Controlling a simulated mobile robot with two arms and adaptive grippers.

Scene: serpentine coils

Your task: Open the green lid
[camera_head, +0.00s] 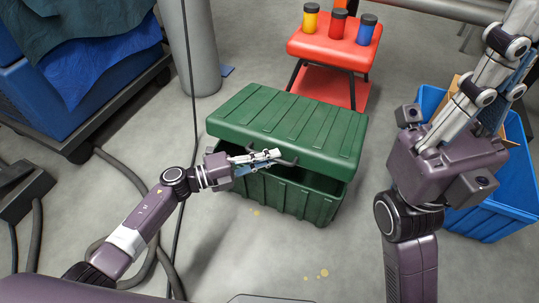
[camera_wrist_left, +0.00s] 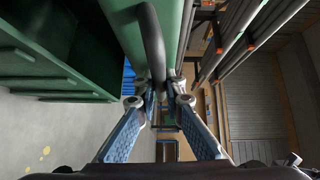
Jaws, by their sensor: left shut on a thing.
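The green lid (camera_head: 290,122) sits on the green box (camera_head: 290,196) in the middle of the head view. It is tilted up at its near side, and a dark gap shows between lid and box. My left gripper (camera_head: 272,157) is at the lid's near edge, shut on the dark handle (camera_head: 287,163). In the left wrist view the black handle (camera_wrist_left: 153,40) runs between the fingers (camera_wrist_left: 162,98), beside the lid's green edge (camera_wrist_left: 118,8). My right gripper (camera_head: 505,55) is raised at the right, away from the lid; its fingertips are cut off by the frame.
A red stool (camera_head: 322,47) with yellow, red and blue jars stands behind the box. A blue bin (camera_head: 490,222) is at the right, partly behind my right arm. A grey pillar (camera_head: 190,45) and floor cables are at the left.

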